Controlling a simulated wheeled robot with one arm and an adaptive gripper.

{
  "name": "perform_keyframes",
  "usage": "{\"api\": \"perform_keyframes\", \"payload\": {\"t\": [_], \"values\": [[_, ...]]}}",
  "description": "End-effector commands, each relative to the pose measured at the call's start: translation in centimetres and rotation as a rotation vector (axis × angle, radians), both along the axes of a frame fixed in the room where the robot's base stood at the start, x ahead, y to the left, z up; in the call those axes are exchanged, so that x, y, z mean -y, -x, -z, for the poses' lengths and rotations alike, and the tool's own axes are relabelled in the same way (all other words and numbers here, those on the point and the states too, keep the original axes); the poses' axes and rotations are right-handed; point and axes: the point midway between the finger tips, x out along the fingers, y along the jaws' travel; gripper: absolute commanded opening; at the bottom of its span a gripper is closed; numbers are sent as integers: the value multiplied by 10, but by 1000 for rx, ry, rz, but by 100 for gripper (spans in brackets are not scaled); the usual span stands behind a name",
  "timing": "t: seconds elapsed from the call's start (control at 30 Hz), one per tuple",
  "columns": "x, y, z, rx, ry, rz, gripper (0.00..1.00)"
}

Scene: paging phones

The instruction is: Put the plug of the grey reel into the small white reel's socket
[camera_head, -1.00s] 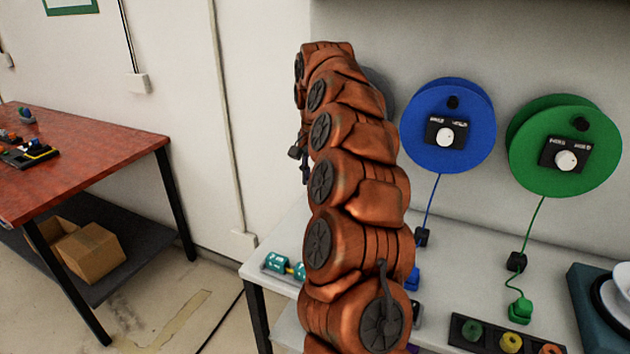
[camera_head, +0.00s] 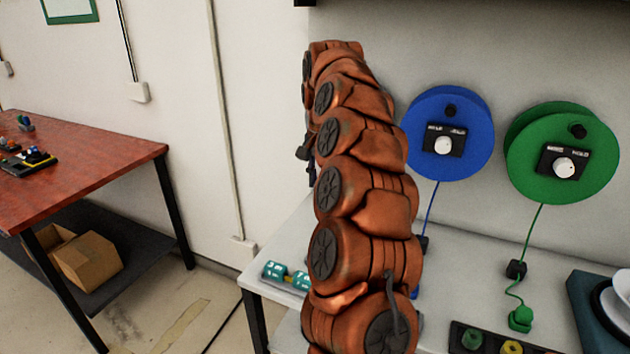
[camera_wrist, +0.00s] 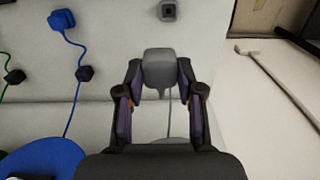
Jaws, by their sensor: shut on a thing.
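My gripper (camera_wrist: 160,82) is shut on a grey plug (camera_wrist: 160,66), between its two fingers in the wrist view. A thin grey cord (camera_wrist: 169,122) runs from the plug back toward my gripper's base. The plug is over the pale bench top and apart from the small dark grey block (camera_wrist: 168,10) at the top edge. In the head view my arm hides the plug and most of my gripper. The grey reel is hidden behind my arm there. I cannot make out the small white reel or its socket in either view.
A blue reel (camera_head: 447,158) and a green reel (camera_head: 560,185) hang on the wall. The blue plug (camera_wrist: 61,20) and green plug (camera_head: 521,318) lie on the bench (camera_head: 470,265). A white round thing (camera_head: 618,290), cut off, is at right. A red table (camera_head: 80,165) stands left.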

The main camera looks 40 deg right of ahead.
Motion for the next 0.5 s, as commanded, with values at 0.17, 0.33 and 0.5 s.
{"api": "perform_keyframes", "payload": {"t": [0.17,0.33,0.5], "values": [[10,15,1,2,1,2,12],[19,29,1,3,2,2,12],[28,43,1,1,0,2,12]]}}
